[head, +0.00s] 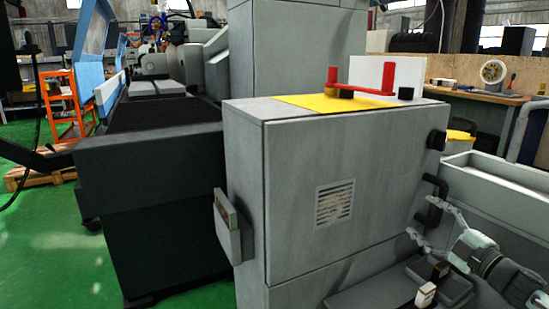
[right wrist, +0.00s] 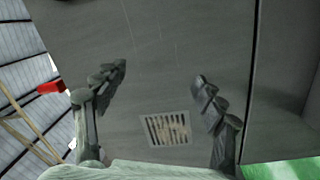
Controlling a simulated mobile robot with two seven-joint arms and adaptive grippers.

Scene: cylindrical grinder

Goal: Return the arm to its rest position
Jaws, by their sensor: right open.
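My right gripper (head: 420,218) is at the lower right of the head view, its two fingers spread and empty. It is in front of the right part of the grey cabinet (head: 290,190), near a black handle (head: 431,200). I cannot tell whether a finger touches the handle. In the right wrist view the spread fingers (right wrist: 159,76) face the grey panel, with its slotted vent (right wrist: 167,129) seen between them and nothing held. My left gripper is not in view.
A red bar (head: 362,91) and a yellow sheet (head: 310,102) lie on the cabinet top. A grey tray (head: 375,294) with small white and brown items (head: 426,294) is below the gripper. A light trough (head: 500,185) stands at right.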

